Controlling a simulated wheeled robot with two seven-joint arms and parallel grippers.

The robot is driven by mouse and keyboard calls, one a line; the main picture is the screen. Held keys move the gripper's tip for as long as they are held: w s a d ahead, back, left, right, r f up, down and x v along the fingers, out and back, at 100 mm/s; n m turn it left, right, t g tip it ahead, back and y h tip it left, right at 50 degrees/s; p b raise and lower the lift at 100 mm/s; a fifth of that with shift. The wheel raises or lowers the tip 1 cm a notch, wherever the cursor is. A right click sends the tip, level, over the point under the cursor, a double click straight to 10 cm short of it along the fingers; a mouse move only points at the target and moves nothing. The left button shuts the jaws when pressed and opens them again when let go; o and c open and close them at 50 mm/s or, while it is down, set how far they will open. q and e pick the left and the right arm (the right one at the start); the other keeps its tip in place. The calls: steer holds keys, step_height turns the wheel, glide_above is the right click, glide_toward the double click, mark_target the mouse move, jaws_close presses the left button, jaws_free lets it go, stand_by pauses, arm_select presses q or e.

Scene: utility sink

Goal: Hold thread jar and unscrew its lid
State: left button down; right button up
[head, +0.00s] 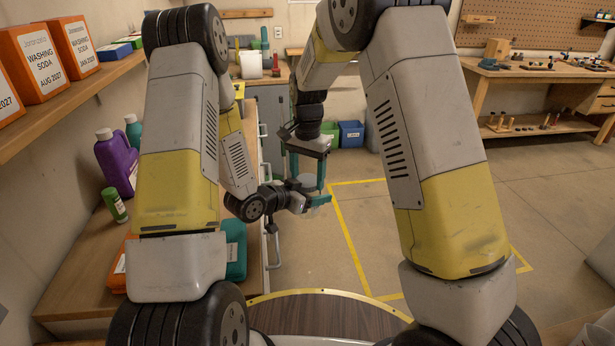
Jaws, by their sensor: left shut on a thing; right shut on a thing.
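The thread jar (307,182) shows only as a small pale grey shape between my two grippers, in the middle of the head view. My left gripper (317,196) reaches in from the left, low and roughly level, and is shut on the jar. My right gripper (307,175) points down from above, with its teal fingers on either side of the jar's top, and is shut on it there. The fingers hide most of the jar. I cannot tell the lid apart from the body or see any gap between them.
A wooden counter (78,262) runs along the left, with a purple jug (117,160) and a green bottle (114,205). Orange washing soda boxes (35,62) stand on a shelf above. Green and blue bins (351,133) sit behind. The floor at right is open.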

steer(key=shift+n, duration=1)
steer(key=o, duration=1.6)
steer(key=shift+c, duration=0.2)
steer(key=shift+r, duration=2.25)
